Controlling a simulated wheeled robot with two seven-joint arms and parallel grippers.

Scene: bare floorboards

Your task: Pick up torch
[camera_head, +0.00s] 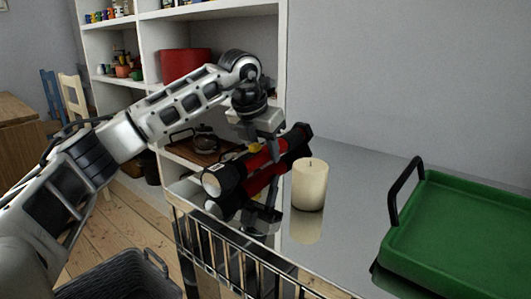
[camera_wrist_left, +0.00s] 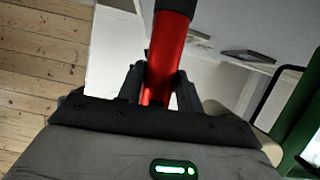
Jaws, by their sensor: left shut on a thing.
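The torch (camera_head: 262,159) is red with a black head and a black tail end, its pale lens facing left toward me. In the head view it is level or slightly tilted, over the shiny grey tabletop (camera_head: 345,190), with its reflection just below. I cannot tell how far it is from the surface. My left gripper (camera_head: 256,148) comes down from above and is shut around the red body. In the left wrist view the torch (camera_wrist_left: 166,52) stands out between the two fingers (camera_wrist_left: 158,84). My right gripper is not in view.
A cream candle (camera_head: 310,185) stands on the tabletop right beside the torch. A green tray (camera_head: 460,235) with a black handle is at the right. A metal rail (camera_head: 250,262) runs along the near edge.

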